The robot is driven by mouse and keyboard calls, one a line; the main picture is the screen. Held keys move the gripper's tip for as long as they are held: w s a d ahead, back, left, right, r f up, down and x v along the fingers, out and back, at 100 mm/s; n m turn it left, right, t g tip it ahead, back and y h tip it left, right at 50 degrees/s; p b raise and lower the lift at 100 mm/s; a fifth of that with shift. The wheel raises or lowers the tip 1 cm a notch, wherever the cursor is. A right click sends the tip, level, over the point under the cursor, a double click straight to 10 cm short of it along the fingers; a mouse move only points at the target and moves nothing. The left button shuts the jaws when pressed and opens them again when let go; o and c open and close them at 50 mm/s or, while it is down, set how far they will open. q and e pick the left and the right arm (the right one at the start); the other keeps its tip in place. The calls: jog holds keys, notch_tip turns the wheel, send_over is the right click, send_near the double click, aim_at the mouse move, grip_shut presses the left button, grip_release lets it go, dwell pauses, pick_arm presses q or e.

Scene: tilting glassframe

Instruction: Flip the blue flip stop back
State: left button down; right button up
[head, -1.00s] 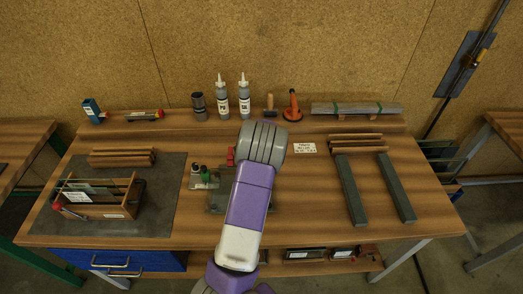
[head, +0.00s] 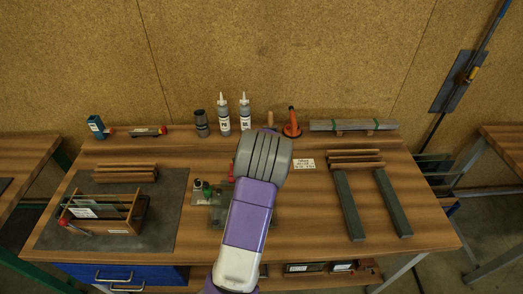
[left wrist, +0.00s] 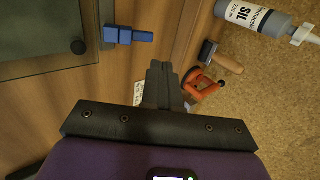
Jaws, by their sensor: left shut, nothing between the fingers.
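The blue flip stop (left wrist: 128,36) shows in the left wrist view as a small stepped blue block at the edge of a glass-covered frame (left wrist: 35,40) with a black knob (left wrist: 78,47). Part of the frame (head: 217,213) shows left of the arm. My right gripper is not in view.
Sealant bottles (head: 224,113), an orange suction lifter (head: 292,124) and a small wooden-handled tool (left wrist: 222,57) stand along the bench's back. Two dark bars (head: 348,205) lie on the right. A wooden tote (head: 139,212) sits on the left mat.

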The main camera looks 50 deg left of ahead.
pick_arm(q)
jog(key=p+v, duration=0.1)
jog(key=v, duration=0.5)
jog(key=shift+w+a+r, duration=0.25)
jog(key=shift+w+r, duration=0.05)
jog(key=shift+r, duration=0.1)
